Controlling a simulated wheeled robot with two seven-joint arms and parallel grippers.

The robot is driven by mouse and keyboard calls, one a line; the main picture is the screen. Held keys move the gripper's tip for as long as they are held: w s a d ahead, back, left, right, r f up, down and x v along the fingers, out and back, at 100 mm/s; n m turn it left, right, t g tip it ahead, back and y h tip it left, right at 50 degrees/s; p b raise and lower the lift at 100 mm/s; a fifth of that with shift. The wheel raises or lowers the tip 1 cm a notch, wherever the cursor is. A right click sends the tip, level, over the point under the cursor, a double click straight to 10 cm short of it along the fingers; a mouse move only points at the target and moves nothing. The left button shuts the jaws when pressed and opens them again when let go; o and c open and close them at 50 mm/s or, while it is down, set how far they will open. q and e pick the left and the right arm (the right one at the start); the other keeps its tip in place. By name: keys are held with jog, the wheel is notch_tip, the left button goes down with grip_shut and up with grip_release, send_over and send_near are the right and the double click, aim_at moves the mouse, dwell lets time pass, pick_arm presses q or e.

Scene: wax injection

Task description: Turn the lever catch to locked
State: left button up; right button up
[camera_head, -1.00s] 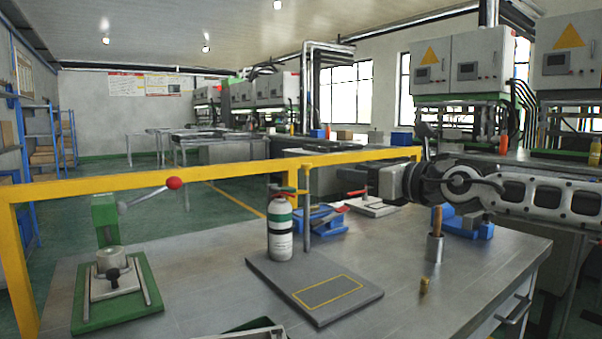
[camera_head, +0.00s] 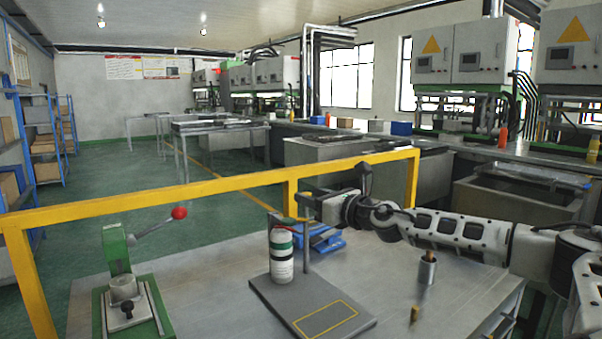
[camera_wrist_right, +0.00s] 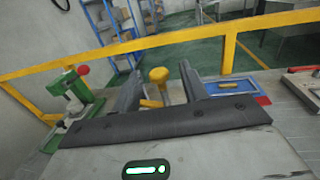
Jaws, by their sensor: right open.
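A green lever fixture (camera_head: 119,249) with a metal lever and red ball (camera_head: 179,213) stands at the left of the table; its lever points up and right. It also shows in the right wrist view (camera_wrist_right: 72,88). A grey plate (camera_head: 317,302) carries a white-and-green bottle (camera_head: 282,258) and a thin post (camera_head: 306,249). My right gripper (camera_head: 303,202) is at the post's top, fingers pointing left. In the right wrist view it is open (camera_wrist_right: 160,72), with a yellow-topped piece (camera_wrist_right: 158,76) between its fingers; contact cannot be told. My left gripper is out of view.
A yellow rail (camera_head: 220,186) runs behind the table. A blue holder (camera_head: 325,241) lies behind the post. A metal cup with a brown handle (camera_head: 427,268) and a small brass piece (camera_head: 414,315) stand at the right. The table between fixture and plate is clear.

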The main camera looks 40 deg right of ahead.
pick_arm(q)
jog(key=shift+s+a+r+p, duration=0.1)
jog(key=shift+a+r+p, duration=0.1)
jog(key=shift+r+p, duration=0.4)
pick_arm(e)
jog(key=w, duration=0.4)
jog(key=shift+a, duration=0.15)
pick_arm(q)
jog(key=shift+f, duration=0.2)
pick_arm(e)
grip_shut()
pick_arm(q)
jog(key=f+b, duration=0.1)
jog(key=b, duration=0.1)
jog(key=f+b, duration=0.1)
jog(key=b, duration=0.2)
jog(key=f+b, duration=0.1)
jog(key=b, duration=0.2)
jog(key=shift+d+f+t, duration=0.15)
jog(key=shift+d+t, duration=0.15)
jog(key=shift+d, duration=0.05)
pick_arm(e)
jog(key=n+y, duration=0.2)
jog(key=y, duration=0.1)
jog(key=n+y, duration=0.1)
jog(key=shift+a+g+y, duration=0.25)
jog(key=shift+g+y, duration=0.05)
jog(key=shift+g, duration=0.1)
